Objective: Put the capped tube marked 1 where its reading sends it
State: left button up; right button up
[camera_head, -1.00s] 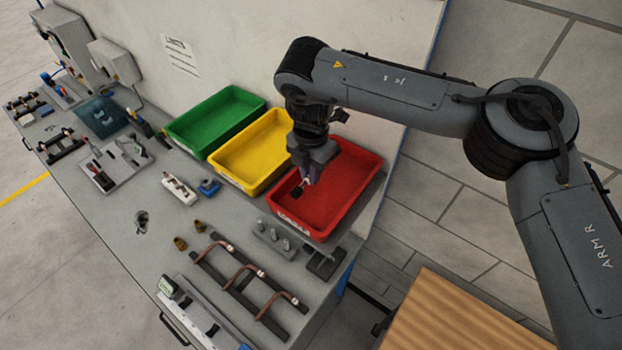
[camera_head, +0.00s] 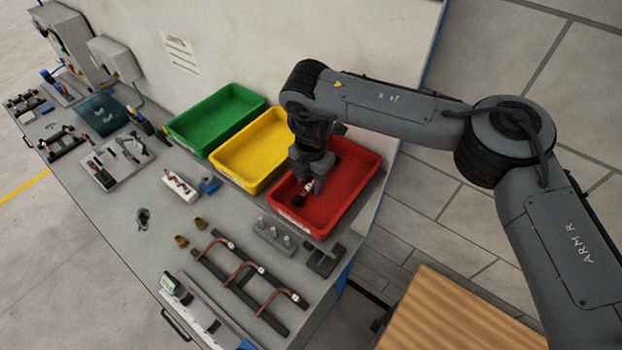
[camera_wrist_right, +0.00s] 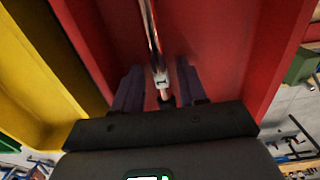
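My right gripper (camera_head: 316,185) is low in the red tray (camera_head: 352,199), pointing down. In the right wrist view its two fingers (camera_wrist_right: 162,88) stand apart, with red showing on either side of a slim tube (camera_wrist_right: 153,40) between them. The tube has a white band and a coppery end near the gripper. In the head view, the tube's dark end (camera_head: 299,199) shows beside the fingers, inside the tray. I cannot read any mark on the tube. Whether it rests on the tray floor is hard to tell. My left gripper is out of view.
The yellow tray (camera_head: 224,160) and green tray (camera_head: 205,139) stand to the left of the red one. In front are a dark rack with bent copper tubes (camera_head: 240,267), a grey block with pegs (camera_head: 272,234) and brass fittings (camera_head: 181,241). The bench edge lies at the right.

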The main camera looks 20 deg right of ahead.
aim_at(311, 184)
jog(key=shift+r, duration=0.1)
notch_tip(311, 184, up, 12)
jog(key=b, duration=0.1)
dwell(0.6)
jog(key=shift+r, duration=0.1)
dwell(0.3)
